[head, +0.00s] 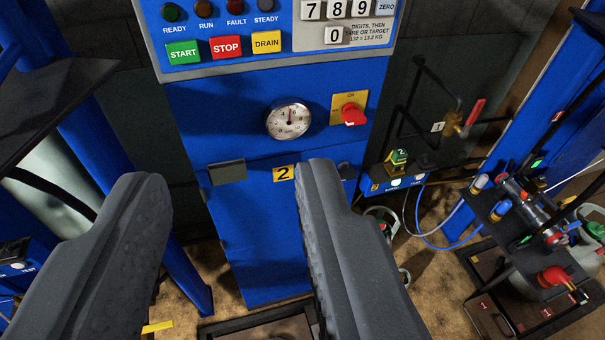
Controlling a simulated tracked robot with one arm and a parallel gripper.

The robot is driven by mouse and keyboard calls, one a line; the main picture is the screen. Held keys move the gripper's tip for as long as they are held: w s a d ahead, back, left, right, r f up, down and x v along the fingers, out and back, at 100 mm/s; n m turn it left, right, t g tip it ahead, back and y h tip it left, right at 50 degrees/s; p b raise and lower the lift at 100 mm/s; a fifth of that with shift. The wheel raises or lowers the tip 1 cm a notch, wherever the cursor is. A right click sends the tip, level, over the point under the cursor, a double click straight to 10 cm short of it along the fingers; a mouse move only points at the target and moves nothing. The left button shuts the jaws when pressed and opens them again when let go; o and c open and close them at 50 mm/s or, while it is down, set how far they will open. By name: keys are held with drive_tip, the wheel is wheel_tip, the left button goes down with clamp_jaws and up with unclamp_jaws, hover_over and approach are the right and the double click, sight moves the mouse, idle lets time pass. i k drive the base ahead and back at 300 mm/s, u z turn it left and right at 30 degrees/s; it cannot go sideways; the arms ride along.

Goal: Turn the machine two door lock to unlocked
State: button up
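The blue cabinet of machine two (250,235) stands ahead, with a yellow "2" plate (283,174) on its front. A grey block (227,173) sits left of the plate. A small dark fitting (346,170) shows right of it, partly behind my right finger; I cannot tell whether it is the door lock or how it is turned. A red rotary knob (352,115) on a yellow plate marked ON sits higher up, beside a round gauge (289,120). My gripper (230,174) is open and empty, its fingers wide apart in front of the cabinet's lower part.
Above is a panel with START (183,52), STOP (226,47) and DRAIN (267,42) buttons and a keypad. At right are a red-handled valve (470,117), hoses and a black shelf of fittings (515,215). A dark shelf (55,90) juts in at left.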

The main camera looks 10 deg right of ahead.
sight(346, 173)
drive_tip(key=u, duration=0.95)
drive_tip(key=k, duration=1.7)
drive_tip(key=z, duration=0.7)
drive_tip(key=i, duration=1.7)
drive_tip(key=u, duration=0.05)
